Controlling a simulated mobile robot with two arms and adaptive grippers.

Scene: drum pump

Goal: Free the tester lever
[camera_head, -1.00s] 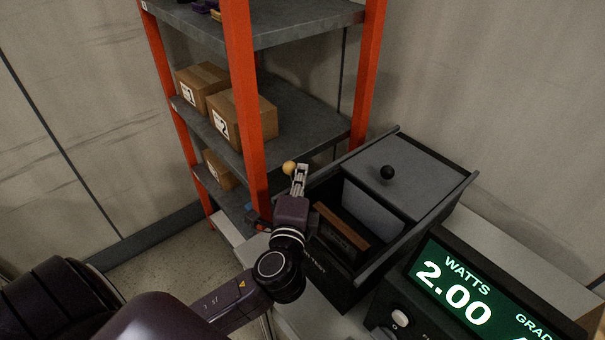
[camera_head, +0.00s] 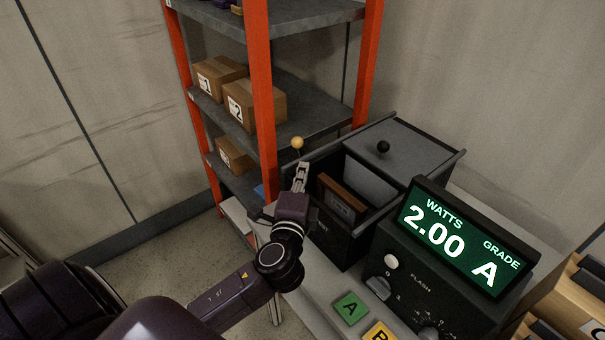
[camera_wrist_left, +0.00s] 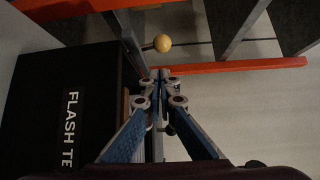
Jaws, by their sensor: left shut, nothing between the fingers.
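The tester lever ends in a yellow ball knob (camera_head: 297,143) on a thin stem at the left side of the dark flash tester box (camera_head: 335,240). The knob also shows in the left wrist view (camera_wrist_left: 163,43), just beyond my fingertips, with its stem coming from the left. My left gripper (camera_head: 303,166) is shut and empty, just below the knob in the head view. The knob is apart from the fingers. In the wrist view the closed fingertips (camera_wrist_left: 160,75) are beside the box, whose label reads "FLASH TE". My right gripper is not in view.
The tester's open top holds a brown-edged piece (camera_head: 342,196) beside a grey lid (camera_head: 400,150) with a black knob. An orange-post shelf (camera_head: 263,100) with numbered cartons stands close behind my gripper. A display (camera_head: 465,240) reads 2.00 watts, grade A. Coloured tiles lie in front.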

